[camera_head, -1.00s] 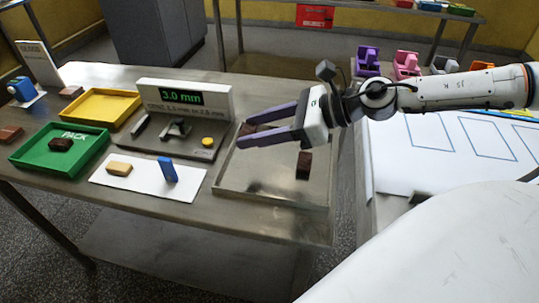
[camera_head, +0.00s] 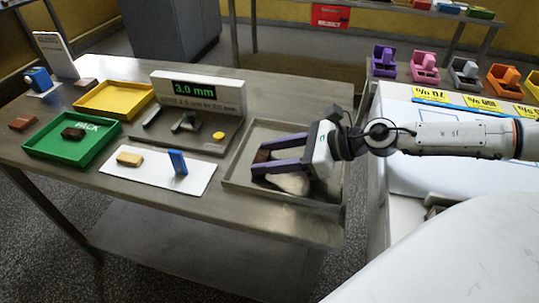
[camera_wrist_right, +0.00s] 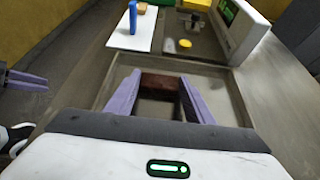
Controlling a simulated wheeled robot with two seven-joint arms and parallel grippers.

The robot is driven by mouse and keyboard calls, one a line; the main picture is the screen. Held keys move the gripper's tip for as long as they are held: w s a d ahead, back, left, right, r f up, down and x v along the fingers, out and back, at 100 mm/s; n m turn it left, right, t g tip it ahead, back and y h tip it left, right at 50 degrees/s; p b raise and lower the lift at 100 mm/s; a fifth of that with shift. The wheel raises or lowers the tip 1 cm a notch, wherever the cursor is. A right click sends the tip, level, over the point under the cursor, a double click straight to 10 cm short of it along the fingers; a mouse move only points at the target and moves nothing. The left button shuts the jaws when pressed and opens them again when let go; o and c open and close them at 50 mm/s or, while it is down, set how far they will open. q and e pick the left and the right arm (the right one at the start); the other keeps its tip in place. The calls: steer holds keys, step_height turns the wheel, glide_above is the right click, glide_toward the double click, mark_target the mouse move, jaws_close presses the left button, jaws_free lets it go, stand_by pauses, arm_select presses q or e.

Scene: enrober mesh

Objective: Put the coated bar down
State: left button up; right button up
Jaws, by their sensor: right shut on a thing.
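My right gripper (camera_head: 279,160) reaches over the shallow steel tray (camera_head: 232,186), low down near its floor. It is shut on a dark brown coated bar (camera_head: 262,156), which spans between the purple fingertips. The bar also shows between the fingers in the right wrist view (camera_wrist_right: 160,82). I cannot tell whether its underside touches the tray. Part of my left gripper (camera_wrist_right: 27,80) shows at the left edge of the right wrist view, and its opening is unclear.
Left of the tray are a gauge reading 3.0 mm (camera_head: 197,93), a white mat (camera_head: 150,180) with a tan bar (camera_head: 130,159) and blue block (camera_head: 178,162), a green PACK tray (camera_head: 45,150) holding a dark bar (camera_head: 73,133), and a yellow tray (camera_head: 115,98).

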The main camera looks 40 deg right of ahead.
mark_target(261, 158)
steer(key=o, duration=0.8)
steer(key=shift+r+p, duration=0.2)
steer(key=shift+p, duration=0.1)
steer(key=shift+s+d+r+p, duration=0.2)
steer(key=shift+s+d+p, duration=0.15)
steer(key=shift+s+p, duration=0.3)
steer(key=shift+s+d+r+p, duration=0.4)
steer(key=shift+d+p, duration=0.1)
steer(key=shift+p, duration=0.2)
steer(key=shift+p+v, duration=0.45)
steer(key=shift+v, duration=0.95)
steer(key=shift+p+v, duration=0.3)
steer(key=shift+v, duration=2.8)
